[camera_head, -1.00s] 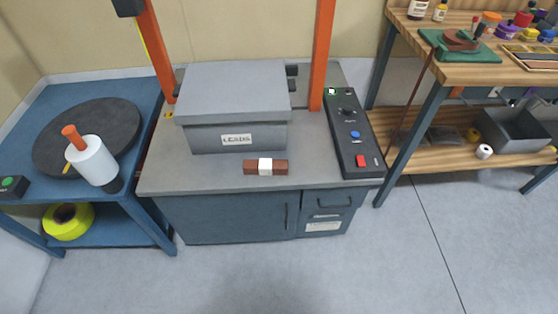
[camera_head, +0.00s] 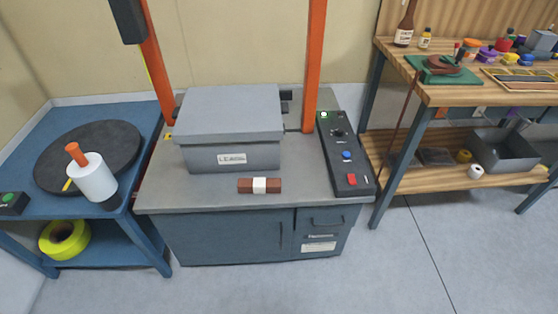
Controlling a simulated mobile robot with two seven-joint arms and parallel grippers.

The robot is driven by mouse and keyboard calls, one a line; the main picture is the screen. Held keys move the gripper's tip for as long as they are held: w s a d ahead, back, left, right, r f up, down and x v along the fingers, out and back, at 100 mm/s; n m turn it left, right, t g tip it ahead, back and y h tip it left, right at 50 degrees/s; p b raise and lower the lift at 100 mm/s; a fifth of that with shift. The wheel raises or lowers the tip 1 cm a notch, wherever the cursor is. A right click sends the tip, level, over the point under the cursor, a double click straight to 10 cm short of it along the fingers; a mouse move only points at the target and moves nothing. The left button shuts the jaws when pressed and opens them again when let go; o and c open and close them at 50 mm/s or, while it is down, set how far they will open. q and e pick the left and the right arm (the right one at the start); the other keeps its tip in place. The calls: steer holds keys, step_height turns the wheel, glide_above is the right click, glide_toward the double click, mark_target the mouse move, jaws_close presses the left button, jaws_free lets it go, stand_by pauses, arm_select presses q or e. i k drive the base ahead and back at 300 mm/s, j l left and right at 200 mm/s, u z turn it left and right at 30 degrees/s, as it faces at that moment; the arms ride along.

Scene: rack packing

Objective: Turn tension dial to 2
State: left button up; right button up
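A black control panel (camera_head: 345,158) lies along the right side of the grey machine top. On it, from back to front, are a lit green button (camera_head: 324,115), a small black dial (camera_head: 338,133), a blue button (camera_head: 347,155) and a red switch (camera_head: 352,179). The dial's markings and setting are too small to read. Neither of my grippers is in view.
A lidded grey box (camera_head: 231,128) and a brown bar with a white band (camera_head: 259,186) sit on the machine top (camera_head: 183,192). Orange posts (camera_head: 313,62) rise behind. A wooden bench (camera_head: 466,92) stands right, a blue table (camera_head: 58,107) left. Floor in front is clear.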

mark_target(339, 131)
steer(key=i+l+z, duration=0.15)
steer(key=i+l, duration=0.2)
steer(key=l, duration=0.2)
steer(key=i+l+z, duration=0.15)
steer(key=i+l, duration=0.2)
steer(key=l, duration=0.2)
